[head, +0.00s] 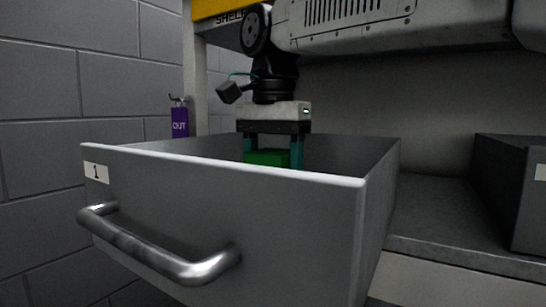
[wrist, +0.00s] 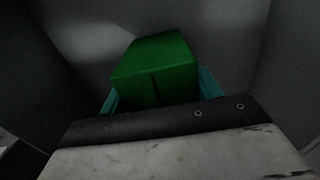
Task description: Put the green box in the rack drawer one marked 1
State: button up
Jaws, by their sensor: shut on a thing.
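The green box (head: 266,158) is inside the open grey drawer (head: 230,205), whose front carries a label marked 1 (head: 96,172). My gripper (head: 272,152) reaches down into the drawer with its teal fingers on either side of the box, shut on it. In the wrist view the green box (wrist: 157,70) sits between the fingertips, with the drawer's grey inside around it. The front panel hides the lower part of the box in the head view, so I cannot tell whether it touches the drawer floor.
The drawer has a metal bar handle (head: 160,250) on its front. A second dark grey drawer or bin (head: 512,190) stands at the right on a grey shelf surface (head: 450,235). A purple tag marked OUT (head: 180,122) hangs at the left, by a pale post (head: 196,90).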

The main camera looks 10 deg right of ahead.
jog(key=shift+f, duration=0.35)
dwell(0.4)
jog(key=o, duration=1.6)
jog(key=shift+o, duration=0.2)
jog(key=shift+r, duration=0.1)
jog(key=shift+r, duration=3.4)
